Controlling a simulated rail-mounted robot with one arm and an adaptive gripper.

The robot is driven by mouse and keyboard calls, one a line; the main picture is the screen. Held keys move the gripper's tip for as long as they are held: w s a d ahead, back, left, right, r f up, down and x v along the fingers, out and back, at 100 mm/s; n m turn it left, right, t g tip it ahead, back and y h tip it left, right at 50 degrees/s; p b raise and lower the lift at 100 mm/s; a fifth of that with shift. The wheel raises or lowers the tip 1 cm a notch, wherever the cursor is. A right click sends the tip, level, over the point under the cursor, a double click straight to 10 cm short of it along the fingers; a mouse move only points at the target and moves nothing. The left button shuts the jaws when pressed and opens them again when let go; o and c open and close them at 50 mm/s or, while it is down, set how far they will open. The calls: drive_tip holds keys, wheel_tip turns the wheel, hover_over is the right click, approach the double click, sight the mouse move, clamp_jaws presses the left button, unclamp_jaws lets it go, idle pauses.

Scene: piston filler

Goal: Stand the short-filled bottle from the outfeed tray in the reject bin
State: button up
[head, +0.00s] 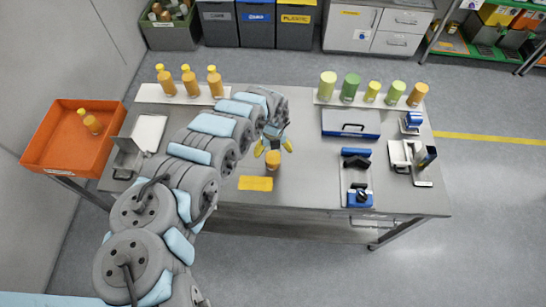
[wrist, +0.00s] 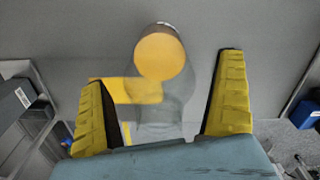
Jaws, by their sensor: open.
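The orange reject bin (head: 48,150) is at the left. One orange bottle (head: 92,125) is inside it; I cannot tell whether it stands or leans. A pale tray (head: 149,97) at the table's back left holds three upright orange bottles (head: 190,82); their fill levels are too small to compare. My gripper (head: 273,148) is open over the middle of the table. A small round-topped orange container (head: 273,161) is just below it. In the wrist view this container (wrist: 160,55) shows beyond and between the spread yellow fingers (wrist: 165,105), with a translucent shape below it.
A yellow mat (head: 255,184) lies at the table's front. A blue case (head: 350,123) and blue-black tools (head: 357,180) occupy the right. A grey open box (head: 127,158) stands beside the bin.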

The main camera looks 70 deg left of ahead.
drive_tip(key=shift+f, duration=0.35)
drive_tip(key=c, duration=1.4)
drive_tip(key=shift+o, duration=0.2)
drive_tip(key=shift+r, duration=0.15)
